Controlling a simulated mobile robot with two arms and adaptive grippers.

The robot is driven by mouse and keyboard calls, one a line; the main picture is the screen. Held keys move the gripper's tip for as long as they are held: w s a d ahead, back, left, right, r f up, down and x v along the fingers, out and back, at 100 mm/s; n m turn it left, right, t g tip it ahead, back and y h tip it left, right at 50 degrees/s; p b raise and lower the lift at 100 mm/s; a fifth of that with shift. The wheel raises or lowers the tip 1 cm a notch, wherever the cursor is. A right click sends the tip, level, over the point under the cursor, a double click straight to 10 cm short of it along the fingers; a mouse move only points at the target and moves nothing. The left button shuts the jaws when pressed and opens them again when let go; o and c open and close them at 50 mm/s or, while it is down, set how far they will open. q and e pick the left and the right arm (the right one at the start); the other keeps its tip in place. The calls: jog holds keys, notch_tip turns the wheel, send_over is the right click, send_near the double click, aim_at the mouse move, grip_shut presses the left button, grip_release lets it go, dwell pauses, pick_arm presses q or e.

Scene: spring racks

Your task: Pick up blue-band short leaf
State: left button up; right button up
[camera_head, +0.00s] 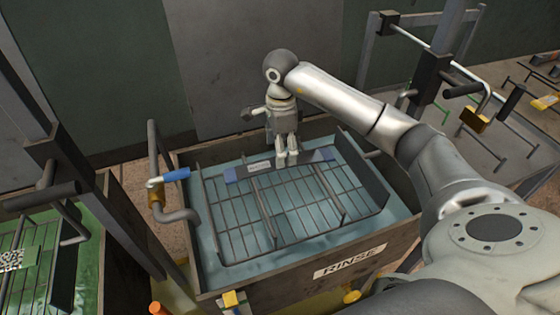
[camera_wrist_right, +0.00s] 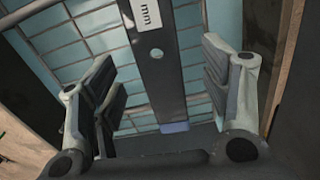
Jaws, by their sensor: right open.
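The blue-band short leaf (camera_head: 259,167) is a dark flat bar with blue ends and a white label. It lies across the far side of the wire rack in the rinse tank. My right gripper (camera_head: 287,158) is open above the leaf, right of its label, and hides part of it. In the right wrist view, the leaf (camera_wrist_right: 165,85) runs between the two spread fingers of my right gripper (camera_wrist_right: 162,75), with its label and a round hole showing. I cannot tell how far below the fingertips it is. My left gripper is not in view.
The rinse tank (camera_head: 349,266) holds bluish liquid and the wire rack (camera_head: 248,229). A bent pipe with a blue grip (camera_head: 176,174) stands at its left edge. A green tank (camera_head: 30,277) is at far left, and another rack with hooks (camera_head: 500,125) is at right.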

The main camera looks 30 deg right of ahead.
jog(key=shift+s+a+f+p, duration=0.15)
jog(key=shift+f+p, duration=0.25)
jog(key=shift+f, duration=1.5)
jog(key=c, duration=1.4)
jog(key=shift+r, duration=0.15)
